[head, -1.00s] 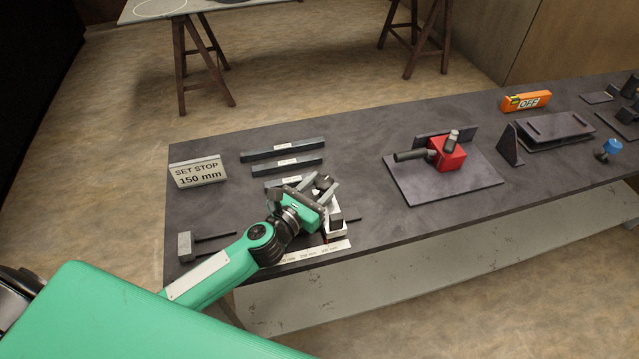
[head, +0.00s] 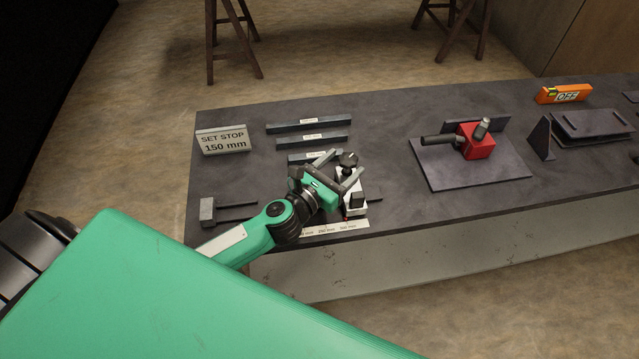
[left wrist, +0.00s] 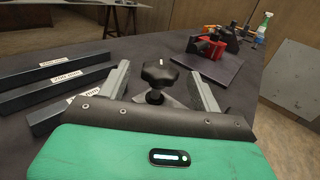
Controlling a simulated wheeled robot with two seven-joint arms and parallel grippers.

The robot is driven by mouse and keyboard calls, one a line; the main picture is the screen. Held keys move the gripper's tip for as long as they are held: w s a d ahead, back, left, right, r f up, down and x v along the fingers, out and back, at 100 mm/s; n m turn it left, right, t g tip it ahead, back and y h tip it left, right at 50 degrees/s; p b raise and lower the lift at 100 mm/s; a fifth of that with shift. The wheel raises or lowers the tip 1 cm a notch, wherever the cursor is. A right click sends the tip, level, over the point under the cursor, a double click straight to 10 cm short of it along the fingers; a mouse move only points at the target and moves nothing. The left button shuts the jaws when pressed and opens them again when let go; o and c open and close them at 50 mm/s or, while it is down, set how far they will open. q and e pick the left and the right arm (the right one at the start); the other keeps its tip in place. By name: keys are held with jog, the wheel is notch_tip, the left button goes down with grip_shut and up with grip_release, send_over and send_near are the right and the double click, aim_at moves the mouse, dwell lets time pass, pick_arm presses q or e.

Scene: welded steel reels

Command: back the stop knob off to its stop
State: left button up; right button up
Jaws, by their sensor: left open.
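The stop knob (head: 348,160) is a black lobed knob on the light-coloured stop (head: 351,187), near the front of the dark bench. In the left wrist view the knob (left wrist: 160,74) stands upright on its stem, with a pale mark on top. My left gripper (head: 349,163) is open and points at the knob from the near left. In the left wrist view one finger shows on each side of the knob, with gaps and no visible contact. The gripper partly hides the stop. My right gripper is not in view.
A printed scale strip (head: 337,229) lies along the front edge. Several labelled dark bars (head: 312,139) lie behind the gripper. A red clamp block (head: 475,143) stands on a plate to the right.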

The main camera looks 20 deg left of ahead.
pick_arm(q)
jog(key=b+v, duration=0.1)
jog(key=v, duration=0.3)
jog(key=b+v, duration=0.1)
jog(key=v, duration=0.3)
jog(key=shift+s+a+f, duration=0.1)
jog(key=shift+s+f, duration=0.1)
jog(key=shift+s, duration=0.15)
jog(key=b+v, duration=0.1)
jog(key=v, duration=0.2)
jog(key=shift+r, duration=0.1)
jog(key=shift+s+a, duration=0.1)
jog(key=shift+s, duration=0.3)
jog(key=shift+s+r, duration=0.1)
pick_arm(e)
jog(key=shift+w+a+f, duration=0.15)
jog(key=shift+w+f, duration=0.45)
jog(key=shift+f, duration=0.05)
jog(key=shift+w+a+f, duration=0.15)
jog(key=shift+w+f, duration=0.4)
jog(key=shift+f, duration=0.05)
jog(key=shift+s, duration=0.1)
